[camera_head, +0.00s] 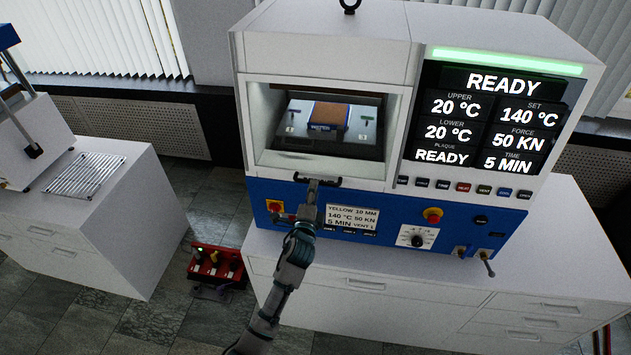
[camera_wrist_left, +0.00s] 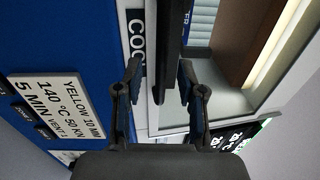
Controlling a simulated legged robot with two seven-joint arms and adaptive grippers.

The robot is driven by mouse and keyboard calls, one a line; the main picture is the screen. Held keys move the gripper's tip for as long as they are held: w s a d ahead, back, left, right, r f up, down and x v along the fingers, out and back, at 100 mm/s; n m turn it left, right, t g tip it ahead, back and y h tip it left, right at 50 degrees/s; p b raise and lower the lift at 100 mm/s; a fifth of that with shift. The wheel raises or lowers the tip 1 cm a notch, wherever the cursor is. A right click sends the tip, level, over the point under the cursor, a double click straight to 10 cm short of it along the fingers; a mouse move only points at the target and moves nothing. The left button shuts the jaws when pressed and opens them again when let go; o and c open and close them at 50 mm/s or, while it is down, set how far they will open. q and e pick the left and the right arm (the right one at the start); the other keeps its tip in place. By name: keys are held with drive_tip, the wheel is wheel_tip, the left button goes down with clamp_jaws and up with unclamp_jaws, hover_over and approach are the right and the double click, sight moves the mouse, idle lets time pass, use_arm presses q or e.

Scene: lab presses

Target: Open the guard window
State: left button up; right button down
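The guard window (camera_head: 322,122) is on the front of the white and blue press, with a pale frame around a dark chamber. A black bar handle (camera_head: 330,182) runs along its lower edge. My left gripper (camera_head: 313,188) is at this handle, reaching up from below. In the left wrist view the two fingers (camera_wrist_left: 160,72) are apart, and the dark handle bar (camera_wrist_left: 173,40) lies between their tips, nearer the right finger. I cannot tell whether either finger touches it. Through the window I see a brown-topped block (camera_head: 329,116) on a dark plate. My right gripper is not in view.
The press screen (camera_head: 490,115) reads READY, above a row of small buttons. A red knob (camera_head: 433,214) and a dial (camera_head: 417,237) sit on the blue panel. A red tool box (camera_head: 216,264) is on the floor. A white cabinet (camera_head: 85,200) stands at left.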

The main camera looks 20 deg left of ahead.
use_arm(q)
drive_tip(key=shift+w+a, duration=0.15)
drive_tip(key=shift+w, duration=1.75)
drive_tip(key=shift+r, duration=0.1)
clamp_jaws()
